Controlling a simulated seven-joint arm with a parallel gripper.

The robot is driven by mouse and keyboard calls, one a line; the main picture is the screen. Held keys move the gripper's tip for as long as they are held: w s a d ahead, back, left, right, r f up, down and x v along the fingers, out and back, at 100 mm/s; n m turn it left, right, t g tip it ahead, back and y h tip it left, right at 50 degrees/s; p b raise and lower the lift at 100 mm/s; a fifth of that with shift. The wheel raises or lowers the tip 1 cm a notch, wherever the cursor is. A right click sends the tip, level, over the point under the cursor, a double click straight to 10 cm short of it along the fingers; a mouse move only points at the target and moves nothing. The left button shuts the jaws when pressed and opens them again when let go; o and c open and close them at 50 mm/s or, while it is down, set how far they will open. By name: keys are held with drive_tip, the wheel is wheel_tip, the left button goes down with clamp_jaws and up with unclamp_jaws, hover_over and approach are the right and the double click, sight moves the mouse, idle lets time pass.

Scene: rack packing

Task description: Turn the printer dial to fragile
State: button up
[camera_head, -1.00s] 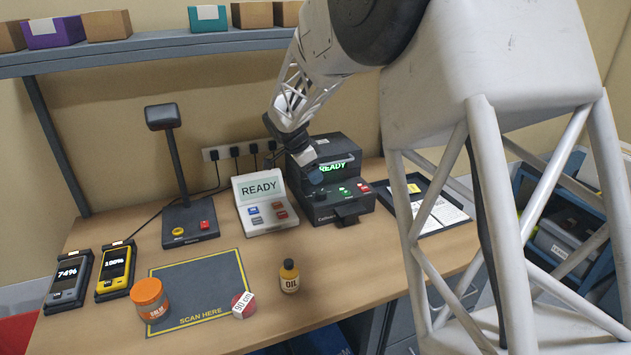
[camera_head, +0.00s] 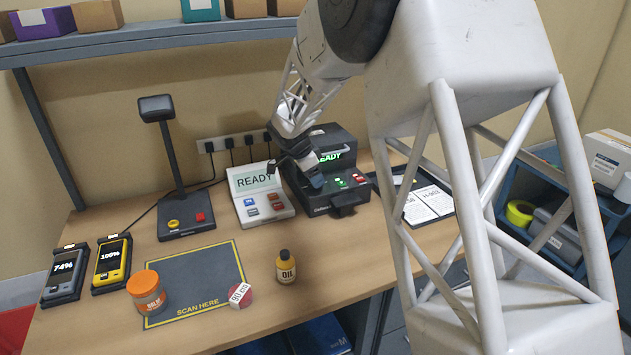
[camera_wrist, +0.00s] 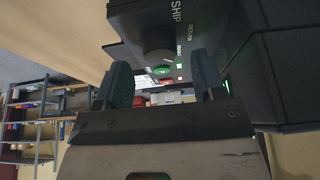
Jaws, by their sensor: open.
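The black label printer (camera_head: 329,196) stands at the back right of the desk, with a lit green READY display (camera_head: 330,157). In the wrist view its dark front panel (camera_wrist: 135,18) carries a round grey dial (camera_wrist: 158,60) with the words SHIP and RETURN near it; a word for fragile is not readable. My gripper (camera_head: 304,176) is at the printer's left front. In the wrist view my gripper (camera_wrist: 160,85) is open, its two blue-grey fingers on either side of the dial and apart from it. In the head view my gripper hides the dial.
A READY console (camera_head: 262,197) stands left of the printer, and a tray with papers (camera_head: 425,205) lies to the right.

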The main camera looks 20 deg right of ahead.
drive_tip(key=shift+x, duration=1.2)
